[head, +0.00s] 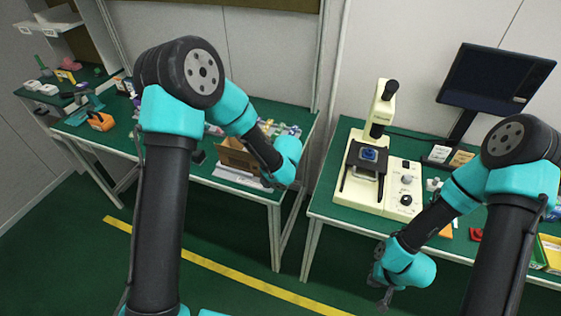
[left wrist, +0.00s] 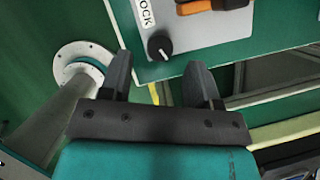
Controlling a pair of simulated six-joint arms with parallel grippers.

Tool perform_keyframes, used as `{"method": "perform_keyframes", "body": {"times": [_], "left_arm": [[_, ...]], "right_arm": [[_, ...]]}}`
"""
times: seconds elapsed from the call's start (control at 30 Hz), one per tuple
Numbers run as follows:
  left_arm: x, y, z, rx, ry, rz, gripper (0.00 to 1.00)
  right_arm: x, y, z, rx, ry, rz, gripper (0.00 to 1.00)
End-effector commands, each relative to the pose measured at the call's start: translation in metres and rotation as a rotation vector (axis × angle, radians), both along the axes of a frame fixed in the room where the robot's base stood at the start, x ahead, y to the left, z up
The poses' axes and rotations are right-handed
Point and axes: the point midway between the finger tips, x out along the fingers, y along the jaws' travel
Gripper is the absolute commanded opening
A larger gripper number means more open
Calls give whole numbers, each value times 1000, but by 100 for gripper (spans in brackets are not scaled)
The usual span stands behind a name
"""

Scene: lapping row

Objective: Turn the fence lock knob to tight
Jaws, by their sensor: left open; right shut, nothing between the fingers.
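The fence lock knob (left wrist: 159,46) is a small black round knob with a white pointer mark, on a pale grey plate (left wrist: 212,30) in the left wrist view. The pointer mark faces toward the lower side of that picture. A label (left wrist: 147,12) ending in "OCK" is beside it, cut by the frame edge. My left gripper (left wrist: 160,62) is open, its fingers to either side of the knob in the picture; I see no contact. My right gripper (head: 384,296) is shut and empty, low before the right bench.
An orange and black item (left wrist: 198,6) lies on the plate near the knob. A cardboard box (head: 238,155) stands on the left bench. A cream machine (head: 372,190) and a dark monitor (head: 493,78) stand on the right bench. A gap separates the benches.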

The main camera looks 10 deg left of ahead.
Motion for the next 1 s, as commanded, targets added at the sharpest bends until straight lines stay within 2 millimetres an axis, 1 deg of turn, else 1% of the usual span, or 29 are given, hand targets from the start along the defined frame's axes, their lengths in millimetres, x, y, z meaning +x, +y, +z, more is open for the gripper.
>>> {"method": "perform_keyframes", "body": {"times": [0.03, 0.2, 0.5, 0.6, 0.7, 0.8, 1.0], "left_arm": [[-1, -4, 11, -1, -4, -1, 56], [-8, -15, 41, -1, -5, -1, 56], [-20, -33, 94, -2, -5, -1, 56], [-24, -38, 109, -1, -3, 0, 56], [-26, -42, 119, -1, -2, 1, 56], [-28, -44, 125, -1, -1, 1, 56], [-28, -44, 127, 0, 0, 1, 56]], "right_arm": [[0, 0, 0, 0, 0, 0, 0], [0, 0, 0, 0, 0, 0, 0], [0, 0, 0, 0, 0, 0, 0], [0, 0, 0, 0, 0, 0, 0], [0, 0, 0, 0, 0, 0, 0], [0, 0, 0, 0, 0, 0, 0], [0, 0, 0, 0, 0, 0, 0]]}}
